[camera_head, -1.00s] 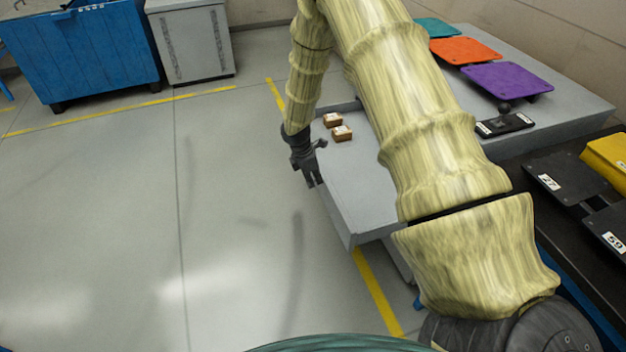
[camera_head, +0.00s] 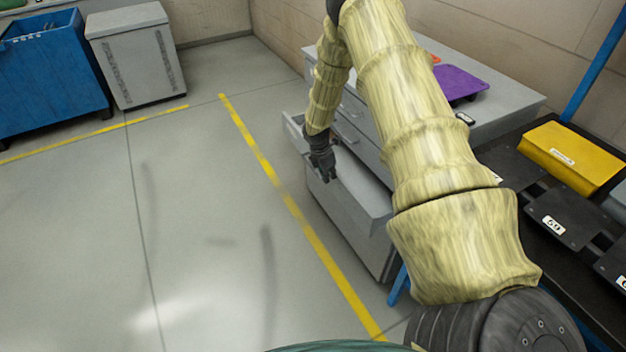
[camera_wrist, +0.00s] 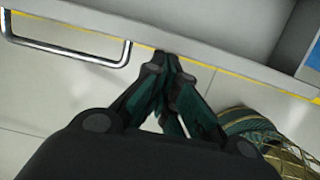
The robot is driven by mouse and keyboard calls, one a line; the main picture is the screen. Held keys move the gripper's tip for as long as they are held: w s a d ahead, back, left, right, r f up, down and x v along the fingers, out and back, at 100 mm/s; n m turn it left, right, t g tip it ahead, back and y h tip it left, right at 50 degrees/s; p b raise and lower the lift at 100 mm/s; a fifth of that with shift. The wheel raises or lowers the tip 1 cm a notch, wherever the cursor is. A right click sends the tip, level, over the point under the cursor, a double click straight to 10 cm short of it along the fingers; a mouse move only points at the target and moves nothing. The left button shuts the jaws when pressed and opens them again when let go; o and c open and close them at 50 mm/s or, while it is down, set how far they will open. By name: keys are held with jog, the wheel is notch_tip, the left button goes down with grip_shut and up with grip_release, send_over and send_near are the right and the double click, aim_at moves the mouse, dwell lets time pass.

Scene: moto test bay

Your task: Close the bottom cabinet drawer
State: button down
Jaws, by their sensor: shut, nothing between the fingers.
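The grey cabinet (camera_head: 384,262) stands right of centre in the head view. Its open drawer (camera_head: 362,190) sticks out to the left, below closed fronts with handles. My arm hides part of the drawer's inside. My gripper (camera_head: 328,178) is shut and empty, pointing down at the outer side of the drawer front. In the wrist view, the shut fingertips (camera_wrist: 168,60) are at the drawer's front edge (camera_wrist: 215,58), right of its bar handle (camera_wrist: 70,52). I cannot tell whether they touch it.
A purple tray (camera_head: 458,82) lies on the cabinet top. A black bench with a yellow case (camera_head: 570,157) stands at the right. A blue bin (camera_head: 50,75) and a grey box (camera_head: 135,58) stand at the back left. The floor left of the yellow line (camera_head: 262,165) is clear.

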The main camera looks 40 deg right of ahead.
jog(key=s+d, duration=0.1)
jog(key=d, duration=0.7)
jog(key=shift+s, duration=0.1)
